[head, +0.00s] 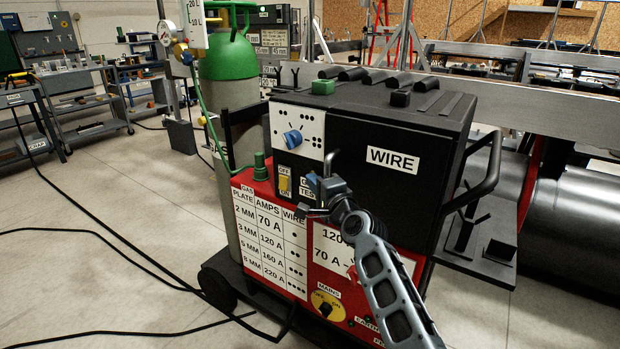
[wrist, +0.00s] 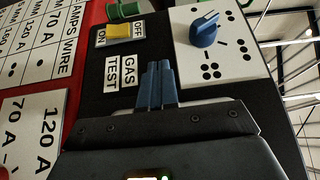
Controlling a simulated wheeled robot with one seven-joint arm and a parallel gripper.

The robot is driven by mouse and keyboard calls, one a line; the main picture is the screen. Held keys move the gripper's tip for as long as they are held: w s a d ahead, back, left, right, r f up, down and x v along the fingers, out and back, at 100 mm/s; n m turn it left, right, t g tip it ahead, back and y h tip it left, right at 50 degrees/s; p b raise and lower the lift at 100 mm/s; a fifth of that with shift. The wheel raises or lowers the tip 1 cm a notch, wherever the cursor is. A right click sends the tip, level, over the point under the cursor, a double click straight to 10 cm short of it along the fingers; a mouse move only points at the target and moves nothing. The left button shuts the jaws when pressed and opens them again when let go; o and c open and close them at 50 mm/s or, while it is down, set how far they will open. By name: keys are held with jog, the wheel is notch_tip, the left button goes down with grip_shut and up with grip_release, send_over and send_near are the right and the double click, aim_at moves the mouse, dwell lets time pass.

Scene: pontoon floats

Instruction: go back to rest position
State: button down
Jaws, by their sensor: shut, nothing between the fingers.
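My gripper (wrist: 157,84) is shut and empty, with its blue fingertips together in front of the dark panel of the welding machine (head: 375,100). In the head view my gripper (head: 312,184) is in front of the machine's face, below the blue knob (head: 293,138) and right of the yellow switch (head: 284,184). In the wrist view the fingertips lie just right of the GAS TEST label (wrist: 118,72), with the knob (wrist: 205,29) and yellow switch (wrist: 118,33) beyond them. I cannot tell whether the fingertips touch the panel. My arm reaches in from the lower right.
A green-topped gas cylinder (head: 228,60) with a gauge stands behind the machine on the left. Black cables (head: 95,215) lie across the floor. A handle (head: 487,172) juts out at the machine's right, near large metal pipes (head: 575,225). The left floor is mostly open.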

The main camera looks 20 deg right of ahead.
jog(key=s+f+n+g+h, duration=0.15)
jog(key=s+f, duration=0.35)
jog(key=s, duration=0.7)
jog(key=s+f+n, duration=0.3)
jog(key=s+f, duration=0.2)
jog(key=s, duration=0.8)
jog(key=s+f+n+g+h, duration=0.1)
jog(key=s+f+n, duration=0.3)
jog(key=s, duration=0.8)
jog(key=s+a+r+n, duration=0.1)
jog(key=s+r+n, duration=0.3)
jog(key=s, duration=0.9)
jog(key=s+a+r+n, duration=0.2)
jog(key=s+r+n, duration=0.2)
jog(key=s+r, duration=0.4)
jog(key=shift+s+a+g+y, duration=0.15)
jog(key=shift+s+g+y, duration=0.2)
jog(key=shift+s, duration=2.65)
